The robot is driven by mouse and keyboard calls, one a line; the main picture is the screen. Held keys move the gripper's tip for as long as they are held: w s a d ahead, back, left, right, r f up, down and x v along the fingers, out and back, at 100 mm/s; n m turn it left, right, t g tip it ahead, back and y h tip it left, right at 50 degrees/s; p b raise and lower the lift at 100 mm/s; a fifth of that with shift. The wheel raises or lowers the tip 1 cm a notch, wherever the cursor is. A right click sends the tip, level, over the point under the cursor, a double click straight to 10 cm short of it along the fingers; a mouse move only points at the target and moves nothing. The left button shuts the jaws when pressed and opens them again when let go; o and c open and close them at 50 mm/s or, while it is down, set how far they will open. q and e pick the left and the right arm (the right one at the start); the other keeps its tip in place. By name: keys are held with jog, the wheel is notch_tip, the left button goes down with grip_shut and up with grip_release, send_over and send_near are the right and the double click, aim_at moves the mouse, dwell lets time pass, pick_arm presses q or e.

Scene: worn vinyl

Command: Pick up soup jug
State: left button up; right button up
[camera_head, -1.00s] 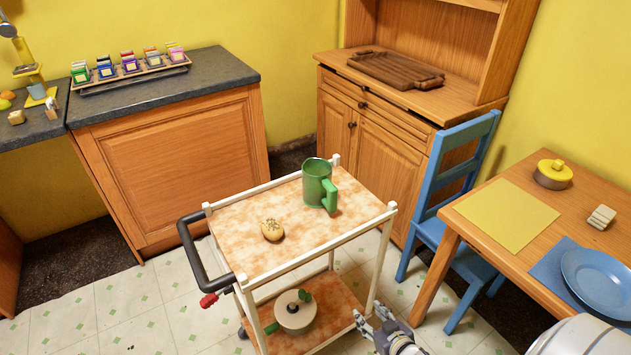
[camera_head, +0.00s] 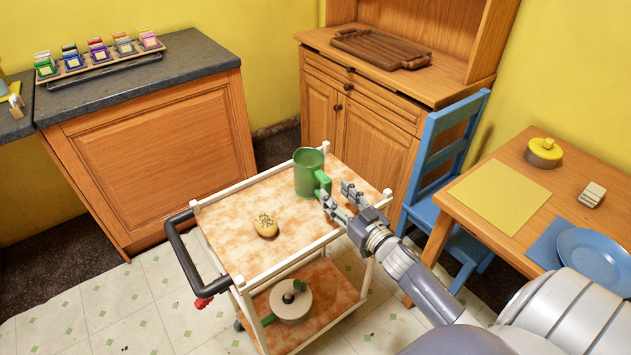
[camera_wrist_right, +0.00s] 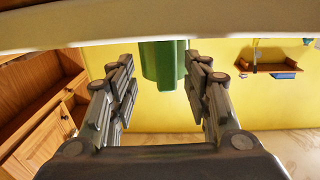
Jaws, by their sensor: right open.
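The green soup jug (camera_head: 308,173) stands upright on the top shelf of the trolley (camera_head: 235,222), near its far right corner. Its handle faces the front right. My right gripper (camera_head: 336,196) is open beside the jug, at the handle side, and looks close to the handle. In the right wrist view the green jug (camera_wrist_right: 162,64) shows between and beyond the two open fingers (camera_wrist_right: 162,78), partly cut off by a pale edge above. I cannot tell whether a finger touches the handle. My left gripper is not in view.
A lidded pot (camera_head: 291,302) stands on the lower shelf. A blue chair (camera_head: 437,180) and a wooden table (camera_head: 515,165) stand to the right. A cabinet (camera_head: 365,120) is behind.

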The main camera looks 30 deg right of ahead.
aim_at(329, 190)
jog(key=w, duration=0.4)
jog(key=shift+w+a+r+p, duration=0.15)
jog(key=shift+w+a+p, duration=0.15)
jog(key=shift+a+p, duration=0.1)
jog(key=shift+w, duration=0.4)
grip_shut()
